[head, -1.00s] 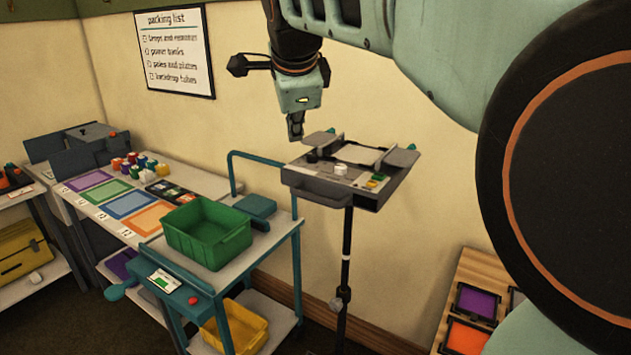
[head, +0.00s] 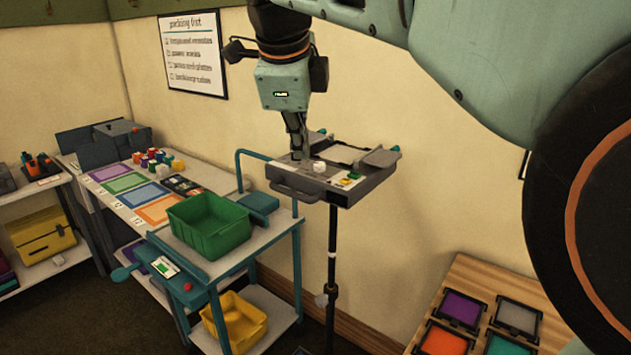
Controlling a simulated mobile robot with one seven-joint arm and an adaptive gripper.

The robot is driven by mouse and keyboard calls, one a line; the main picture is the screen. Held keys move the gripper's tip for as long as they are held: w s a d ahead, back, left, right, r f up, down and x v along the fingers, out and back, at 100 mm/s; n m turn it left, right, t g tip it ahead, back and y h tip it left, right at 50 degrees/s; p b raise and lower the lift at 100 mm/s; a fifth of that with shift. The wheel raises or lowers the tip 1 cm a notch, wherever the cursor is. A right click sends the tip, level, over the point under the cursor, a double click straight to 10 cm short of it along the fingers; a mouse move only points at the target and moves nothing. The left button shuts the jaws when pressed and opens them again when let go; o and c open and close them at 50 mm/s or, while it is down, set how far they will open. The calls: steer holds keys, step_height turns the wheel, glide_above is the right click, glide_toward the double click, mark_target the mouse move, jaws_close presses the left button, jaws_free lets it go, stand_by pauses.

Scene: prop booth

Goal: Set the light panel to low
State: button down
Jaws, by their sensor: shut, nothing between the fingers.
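The light panel (head: 305,187) is a grey flat unit on a black stand, right of centre in the head view. My gripper (head: 299,156) is shut and empty, pointing down at the left part of the panel's top. It overlaps the place where a dark knob showed earlier. I cannot tell whether the fingertips touch the panel. The setting is too small to read.
A teal cart with a green bin (head: 208,226) stands left of the panel, with a yellow bin (head: 236,318) below. A teal rail (head: 266,153) rises close to the panel's left side. A wooden rack (head: 487,276) with coloured panels stands at lower right.

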mark_target(309, 199)
steer(key=p+x, duration=0.1)
steer(key=x, duration=1.3)
steer(key=shift+p, duration=0.35)
steer(key=shift+f, duration=0.1)
step_height(309, 199, down, 29)
steer(key=b, duration=2.6)
steer(key=shift+s+d, duration=0.1)
